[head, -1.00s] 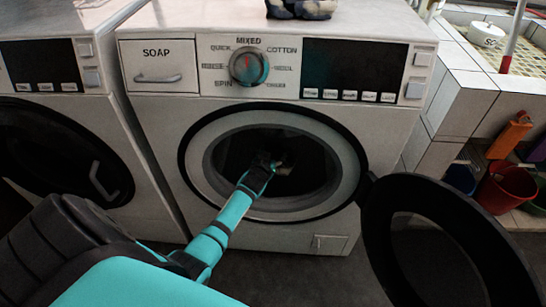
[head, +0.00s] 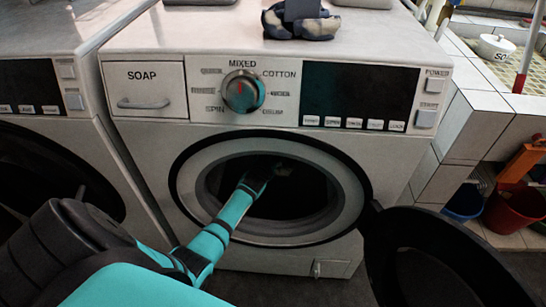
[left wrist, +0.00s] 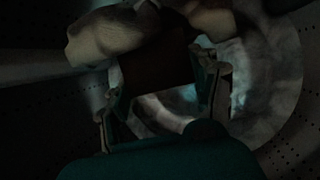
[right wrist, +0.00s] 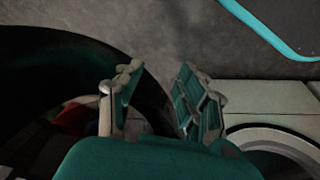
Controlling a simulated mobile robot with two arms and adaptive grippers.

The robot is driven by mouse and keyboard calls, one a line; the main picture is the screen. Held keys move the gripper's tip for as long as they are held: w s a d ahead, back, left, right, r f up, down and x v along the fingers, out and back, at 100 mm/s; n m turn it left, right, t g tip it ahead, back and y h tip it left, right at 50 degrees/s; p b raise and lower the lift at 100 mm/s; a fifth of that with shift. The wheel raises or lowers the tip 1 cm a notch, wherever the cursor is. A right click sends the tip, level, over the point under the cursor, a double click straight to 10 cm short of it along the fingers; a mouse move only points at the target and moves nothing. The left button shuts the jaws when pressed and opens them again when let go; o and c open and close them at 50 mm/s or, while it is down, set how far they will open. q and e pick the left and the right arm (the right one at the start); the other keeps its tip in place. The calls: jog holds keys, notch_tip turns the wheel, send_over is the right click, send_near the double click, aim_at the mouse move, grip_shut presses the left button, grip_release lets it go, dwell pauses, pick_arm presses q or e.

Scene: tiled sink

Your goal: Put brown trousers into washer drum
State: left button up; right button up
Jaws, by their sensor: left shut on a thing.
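The washer drum (head: 310,207) is seen through the open round front of the middle washer. My left arm reaches through the opening, and my left gripper (head: 273,173) is inside the dark drum. In the left wrist view my left gripper (left wrist: 162,95) is shut on the brown trousers (left wrist: 158,65), a dark brown cloth with pale rolled parts above it. The perforated drum wall surrounds them. In the head view the trousers are mostly hidden in shadow. My right gripper (right wrist: 160,100) is open and empty, above the grey floor.
The open black door (head: 440,255) hangs at the right of the opening. A second washer (head: 60,125) stands to the left. A dark and pale bundle (head: 300,25) lies on top of the washer. A red bucket (head: 515,212) stands at the far right.

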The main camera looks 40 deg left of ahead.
jog(key=shift+s, duration=0.15)
